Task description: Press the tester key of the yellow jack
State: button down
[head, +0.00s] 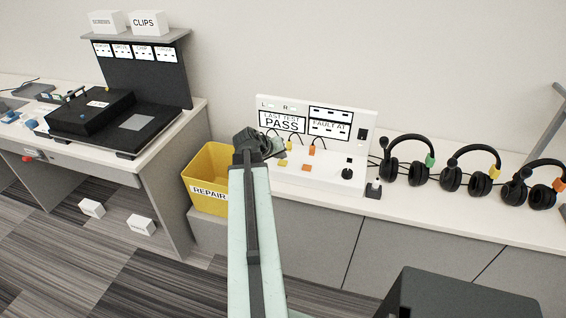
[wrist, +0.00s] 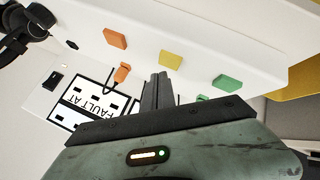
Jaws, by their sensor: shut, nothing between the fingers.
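The white tester (head: 330,178) stands on the counter, its panel reading "LAST TEST PASS" beside a "FAULT AT" board. The yellow key (head: 283,163) lies on its sloped front; the wrist view shows this yellow key (wrist: 170,60) between the orange key (wrist: 115,37) and the green key (wrist: 227,84). The yellow jack (head: 289,146) is behind the keys with a cable; my fingers appear to hide it in the wrist view. My gripper (wrist: 160,78) is shut and empty, its tips close to the yellow key; contact cannot be told. In the head view my gripper (head: 274,148) covers the green key.
Three headsets with green (head: 430,160), yellow (head: 495,170) and orange (head: 559,184) tags stand right of the tester. A yellow "REPAIR" bin (head: 208,170) stands left of it. A black knob (head: 347,173) sits on the tester's right side.

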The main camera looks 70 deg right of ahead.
aim_at(281, 164)
jog(key=shift+f, duration=0.1)
dwell(0.3)
jog(key=shift+f+b, duration=0.3)
jog(key=shift+b, duration=0.1)
jog(key=shift+f+b, duration=0.45)
dwell(0.4)
jog(key=shift+r, duration=0.1)
jog(key=shift+r+p, duration=0.8)
jog(key=shift+p, duration=0.1)
notch_tip(281, 164, up, 5)
jog(key=p, duration=0.5)
jog(key=shift+r, duration=0.1)
dwell(0.5)
